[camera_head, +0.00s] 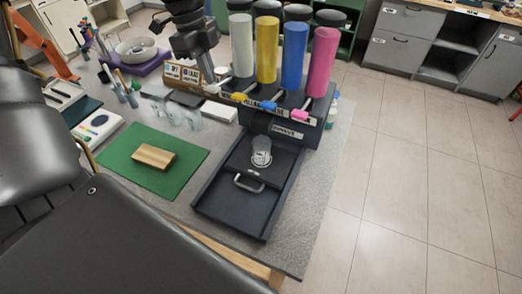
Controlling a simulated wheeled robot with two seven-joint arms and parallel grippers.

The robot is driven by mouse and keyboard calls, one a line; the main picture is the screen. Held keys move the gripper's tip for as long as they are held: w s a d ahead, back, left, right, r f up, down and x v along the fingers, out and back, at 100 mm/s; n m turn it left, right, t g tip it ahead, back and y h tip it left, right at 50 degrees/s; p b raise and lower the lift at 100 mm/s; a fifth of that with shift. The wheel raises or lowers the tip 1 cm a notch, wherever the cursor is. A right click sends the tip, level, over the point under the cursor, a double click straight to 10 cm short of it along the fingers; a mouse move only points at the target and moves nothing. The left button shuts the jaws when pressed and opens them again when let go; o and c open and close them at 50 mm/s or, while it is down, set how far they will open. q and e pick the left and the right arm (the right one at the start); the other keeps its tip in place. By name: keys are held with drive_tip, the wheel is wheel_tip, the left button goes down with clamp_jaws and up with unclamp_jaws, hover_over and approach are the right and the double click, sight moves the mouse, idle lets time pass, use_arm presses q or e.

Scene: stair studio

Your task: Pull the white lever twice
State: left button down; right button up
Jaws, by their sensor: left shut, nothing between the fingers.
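A dispenser (286,128) with white, yellow, blue and pink cylinders stands at the table's back right. The white lever (212,88) is at the left end of its lever row, below the white cylinder (242,46). My left gripper (209,80) comes down from the top edge, with its shut fingertips just above or at the white lever. Whether they touch it I cannot tell. A clear cup (261,152) stands on the black pull-out tray (237,208) in front of the dispenser. My right gripper is not in view.
A wooden block (153,157) lies on a green mat (128,152) left of the tray. Several clear cups (176,114) stand behind the mat. A purple tray with a bowl (138,50) and tool holders fill the back left. The table's right edge is near the tray.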

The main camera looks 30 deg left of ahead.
sight(210, 87)
use_arm(q)
drive_tip(key=shift+f, duration=0.15)
drive_tip(key=shift+f+b, duration=2.7)
drive_tip(key=shift+f, duration=0.15)
drive_tip(key=shift+r, duration=0.2)
drive_tip(key=shift+r+p, duration=2)
drive_tip(key=shift+r, duration=0.85)
wheel_tip(210, 87, up, 6)
drive_tip(key=p, duration=0.3)
drive_tip(key=shift+p, duration=0.35)
